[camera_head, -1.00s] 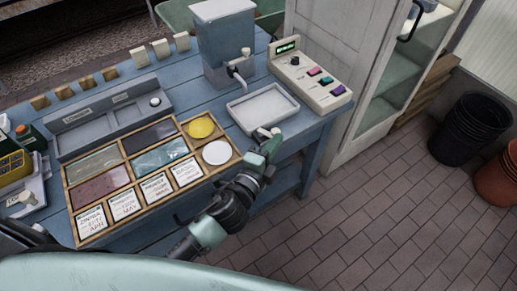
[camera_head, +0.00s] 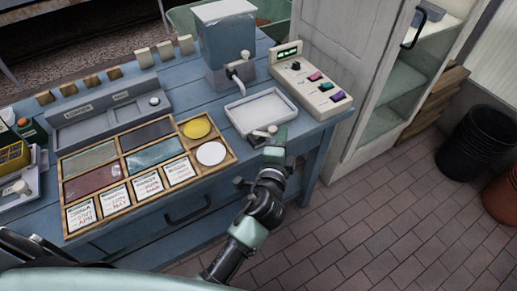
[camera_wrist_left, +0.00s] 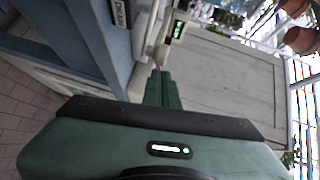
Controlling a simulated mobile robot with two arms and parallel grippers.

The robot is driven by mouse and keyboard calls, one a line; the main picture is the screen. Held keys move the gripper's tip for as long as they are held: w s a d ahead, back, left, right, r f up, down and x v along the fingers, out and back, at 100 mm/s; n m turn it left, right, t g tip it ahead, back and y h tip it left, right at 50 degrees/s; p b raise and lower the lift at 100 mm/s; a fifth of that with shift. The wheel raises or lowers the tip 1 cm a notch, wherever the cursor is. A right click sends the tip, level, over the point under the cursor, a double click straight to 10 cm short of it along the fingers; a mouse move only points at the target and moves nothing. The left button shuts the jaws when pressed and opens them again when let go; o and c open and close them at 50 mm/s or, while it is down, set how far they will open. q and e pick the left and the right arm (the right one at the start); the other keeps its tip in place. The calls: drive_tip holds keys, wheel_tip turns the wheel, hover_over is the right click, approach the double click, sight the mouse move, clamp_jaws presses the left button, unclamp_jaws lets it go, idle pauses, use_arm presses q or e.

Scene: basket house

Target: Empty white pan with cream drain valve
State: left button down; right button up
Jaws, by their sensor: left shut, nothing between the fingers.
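The white pan (camera_head: 240,116) is a shallow rectangular tray at the front right of the blue workbench, below the tank's spout. I cannot tell whether it holds liquid. Its cream drain valve (camera_head: 262,133) sticks out at the front edge. My left gripper (camera_head: 277,137) is shut and empty, right beside the valve on its right side. I cannot tell whether they touch. In the left wrist view the green fingers (camera_wrist_left: 160,88) are together, pointing towards a pale cream part, with a "DRAIN" label (camera_wrist_left: 121,14) at the upper left. My right gripper is out of view.
A grey tank (camera_head: 226,50) with a spigot stands behind the pan. A cream control box (camera_head: 310,82) with coloured buttons is to its right. A wooden compartment tray (camera_head: 150,190) lies to the left. Open brick floor (camera_head: 350,230) lies in front of the bench.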

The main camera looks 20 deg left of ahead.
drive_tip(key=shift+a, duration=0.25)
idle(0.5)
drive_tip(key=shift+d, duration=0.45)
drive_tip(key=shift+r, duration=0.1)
